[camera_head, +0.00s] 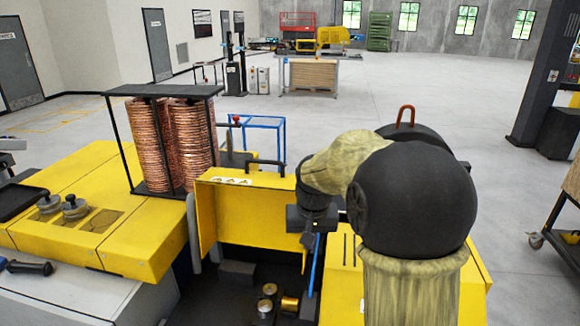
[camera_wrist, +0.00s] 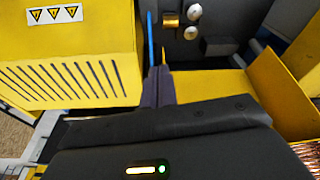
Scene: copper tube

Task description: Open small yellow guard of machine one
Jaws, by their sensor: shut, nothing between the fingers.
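My gripper (camera_wrist: 161,75) is shut and empty; in the head view the wrist and gripper (camera_head: 309,238) hang over the machine's dark recess. A yellow upright guard panel (camera_head: 248,215) with warning labels and a black handle stands left of the gripper. In the wrist view a yellow panel (camera_wrist: 285,90) stands at the right, apart from the fingers. A yellow slotted cover (camera_wrist: 70,70) with warning labels is left of the fingers; its slots also show right of the gripper in the head view (camera_head: 350,248). Which part is the small guard is unclear. My arm hides part of the machine.
Knobs and a brass cylinder (camera_head: 290,304) sit in the dark recess, near a thin blue rod (camera_head: 313,265). Copper coils (camera_head: 170,145) stand on the yellow bench at left under a black plate (camera_head: 163,91). The floor behind is mostly clear.

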